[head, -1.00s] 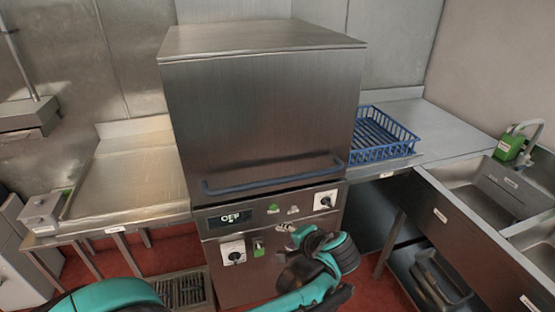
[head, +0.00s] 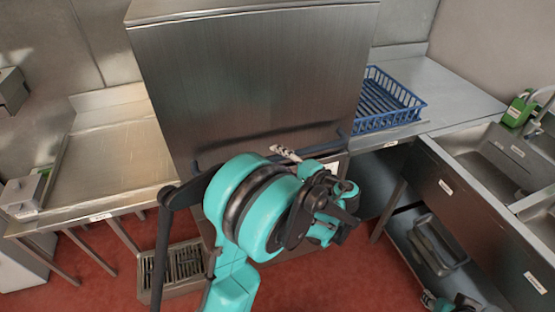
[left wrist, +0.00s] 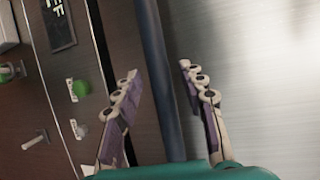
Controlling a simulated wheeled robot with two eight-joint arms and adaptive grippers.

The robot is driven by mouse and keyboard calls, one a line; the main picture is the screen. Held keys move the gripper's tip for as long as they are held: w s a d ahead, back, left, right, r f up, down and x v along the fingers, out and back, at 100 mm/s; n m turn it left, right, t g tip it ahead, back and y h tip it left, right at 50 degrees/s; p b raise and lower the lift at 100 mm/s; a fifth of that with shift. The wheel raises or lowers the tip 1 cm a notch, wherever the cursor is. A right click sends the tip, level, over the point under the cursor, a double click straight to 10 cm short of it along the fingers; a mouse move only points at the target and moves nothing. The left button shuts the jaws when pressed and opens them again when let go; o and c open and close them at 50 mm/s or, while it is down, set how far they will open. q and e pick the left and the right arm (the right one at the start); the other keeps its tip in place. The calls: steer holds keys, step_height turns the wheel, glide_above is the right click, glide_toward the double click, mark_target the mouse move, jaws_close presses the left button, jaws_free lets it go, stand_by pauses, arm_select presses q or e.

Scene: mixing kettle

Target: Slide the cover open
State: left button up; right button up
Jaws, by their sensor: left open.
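The cover is a large brushed-steel hood (head: 245,85) on the front of the machine, and it is down. A blue bar handle (head: 341,139) runs along its lower edge. My left gripper (head: 285,153) is at the middle of this handle, largely hidden behind my own teal wrist. In the left wrist view the open fingers of my left gripper (left wrist: 160,70) stand on either side of the handle (left wrist: 152,35), with gaps visible. The cover (left wrist: 255,70) fills the right of that view. A small teal and pale part at the bottom right of the head view looks like my right arm's end.
A control panel (left wrist: 60,90) with a green button (left wrist: 81,88) lies below the handle. A blue rack (head: 385,105) stands on the right counter, beside a sink (head: 490,165). A bare steel counter (head: 115,160) is on the left. A floor grate (head: 175,265) lies below.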

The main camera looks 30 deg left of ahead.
mark_target(278, 25)
arm_select(q)
steer(key=shift+w+a, duration=0.15)
steer(key=shift+a, duration=0.25)
jaws_close()
step_height(278, 25, up, 39)
steer(key=p, duration=2.6)
steer(key=shift+f, duration=0.1)
jaws_free()
steer(key=v, duration=1.2)
